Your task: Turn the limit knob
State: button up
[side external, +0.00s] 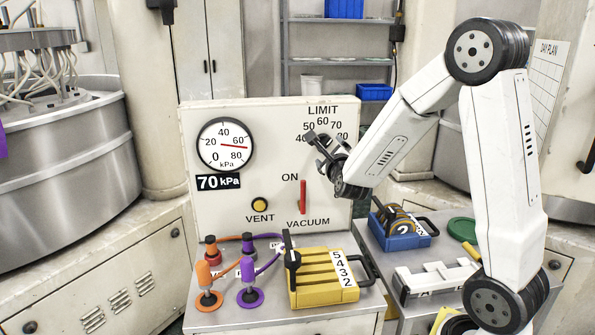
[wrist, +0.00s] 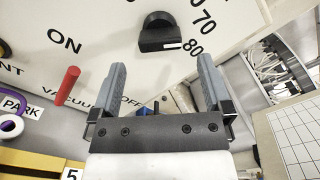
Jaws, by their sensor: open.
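The limit knob (wrist: 158,32) is black with a bar grip and a short white mark at its right end, on the side of the 80 in the wrist view. In the side view my gripper covers the knob; the LIMIT scale (side external: 322,122) shows around it. My gripper (side external: 318,147) is in front of the panel there. In the wrist view my gripper (wrist: 162,66) is open, with nothing between its fingers. The knob appears just beyond the fingertips, between their lines, and no contact shows. The gauge (side external: 227,145) needle stands a little past 60; a sign (side external: 219,182) below reads 70 kPa.
A red vacuum lever (side external: 303,196) sticks out below, left of my gripper, near ON. A yellow vent button (side external: 260,205) is left of it. Orange and purple suction cups (side external: 249,296), a yellow block (side external: 322,287) and a blue holder (side external: 400,235) stand below.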

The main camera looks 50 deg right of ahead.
aim_at(326, 146)
jog(key=shift+x, duration=3.2)
jog(key=shift+c, duration=0.2)
jog(key=c, duration=1.2)
jog(key=shift+o, duration=0.2)
jog(key=shift+n, duration=0.3)
jog(key=n, duration=0.3)
jog(key=shift+n, duration=2.1)
